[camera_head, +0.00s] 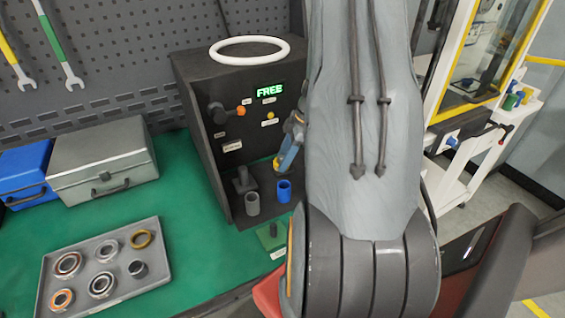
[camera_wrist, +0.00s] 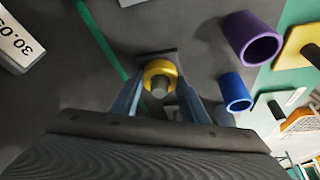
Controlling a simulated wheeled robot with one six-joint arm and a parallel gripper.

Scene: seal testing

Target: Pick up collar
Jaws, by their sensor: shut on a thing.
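The collar looks to be the yellow ring (camera_wrist: 160,68) between my fingertips in the wrist view. My gripper (camera_wrist: 160,88) is shut on it, one blue-grey finger on each side. A grey round post (camera_wrist: 159,88) shows in the ring's hole; I cannot tell whether the ring rests on anything below. In the head view my gripper (camera_head: 287,153) is inside the black test box, and a bit of the yellow ring (camera_head: 279,163) shows under it. My arm hides the right part of the box.
A blue tube (camera_head: 284,190) and a grey tube (camera_head: 252,204) stand close by on the black box's (camera_head: 195,85) floor. A purple tube (camera_wrist: 250,40) shows in the wrist view. A white ring (camera_head: 249,50) lies on top. A parts tray (camera_head: 105,270) is on the green bench.

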